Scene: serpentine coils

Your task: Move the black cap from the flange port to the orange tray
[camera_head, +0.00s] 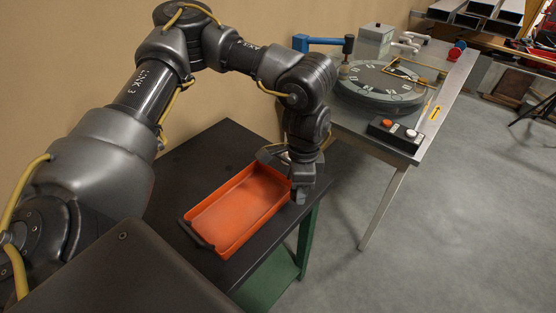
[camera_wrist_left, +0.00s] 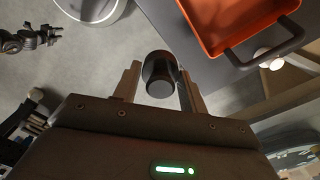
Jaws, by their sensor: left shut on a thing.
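The orange tray (camera_head: 240,207) lies on a dark tabletop and looks empty inside, with a dark handle at its near end. It also shows at the upper right of the left wrist view (camera_wrist_left: 225,25). My left gripper (camera_head: 299,192) points down beside the tray's right end. In the left wrist view my left gripper (camera_wrist_left: 158,88) is shut on the black cap (camera_wrist_left: 159,73), which sits between the two fingers. There the cap appears against grey floor, left of the tray. The head view does not show the cap clearly. I cannot make out the flange port. My right gripper is not in view.
The dark table (camera_head: 182,180) has bare top left of the tray. A metal workbench (camera_head: 385,185) behind it carries a round dial plate (camera_head: 378,84) and a button box (camera_head: 395,132). Grey floor (camera_head: 450,230) is open at right. A beige wall stands behind.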

